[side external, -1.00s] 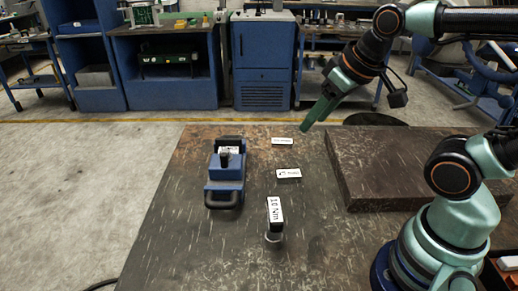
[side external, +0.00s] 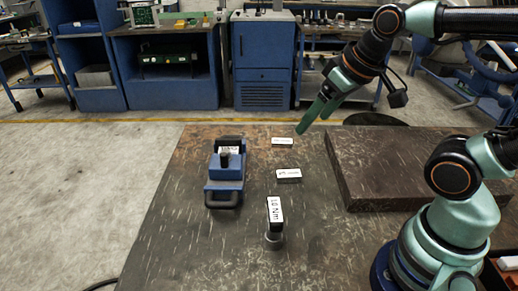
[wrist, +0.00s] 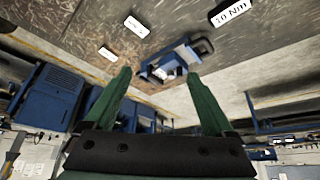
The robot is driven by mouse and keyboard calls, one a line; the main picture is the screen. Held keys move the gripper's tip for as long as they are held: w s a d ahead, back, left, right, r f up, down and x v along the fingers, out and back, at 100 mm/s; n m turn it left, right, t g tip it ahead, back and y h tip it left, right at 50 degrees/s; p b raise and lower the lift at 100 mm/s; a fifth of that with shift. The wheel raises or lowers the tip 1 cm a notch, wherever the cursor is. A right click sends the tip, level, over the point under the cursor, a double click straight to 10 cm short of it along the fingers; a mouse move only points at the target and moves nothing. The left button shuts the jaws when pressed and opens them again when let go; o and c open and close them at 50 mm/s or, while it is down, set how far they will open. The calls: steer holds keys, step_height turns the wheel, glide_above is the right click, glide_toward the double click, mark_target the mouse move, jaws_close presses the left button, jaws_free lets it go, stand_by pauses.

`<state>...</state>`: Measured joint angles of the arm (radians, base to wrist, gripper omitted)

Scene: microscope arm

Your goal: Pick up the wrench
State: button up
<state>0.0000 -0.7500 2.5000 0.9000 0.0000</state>
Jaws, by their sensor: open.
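I cannot make out a plain wrench shape. A black upright piece with a white "10 Nm" label (side external: 275,208) stands on a round grey foot near the front middle of the table. Its label also shows at the top right of the wrist view (wrist: 230,11). My gripper (side external: 312,124) hangs above the back of the table, well apart from that piece. Its two green fingers are spread with nothing between them, as the wrist view (wrist: 158,73) shows.
A blue device with a black handle (side external: 225,172) stands left of the labelled piece. Two small white-labelled blocks (side external: 289,174) (side external: 282,141) lie behind that piece. A thick dark slab (side external: 415,165) covers the right side. The table's front left is clear.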

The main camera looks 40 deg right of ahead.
steer(key=n+g, duration=0.6)
steer(key=n, duration=1.5)
glide_toward(276, 209)
step_height(276, 209, down, 5)
steer(key=shift+s+f, duration=0.1)
steer(key=shift+s, duration=0.05)
steer(key=shift+f, duration=0.2)
steer(key=shift+a+f, duration=0.1)
steer(key=shift+f, duration=5.75)
steer(key=shift+c, duration=0.3)
jaws_close()
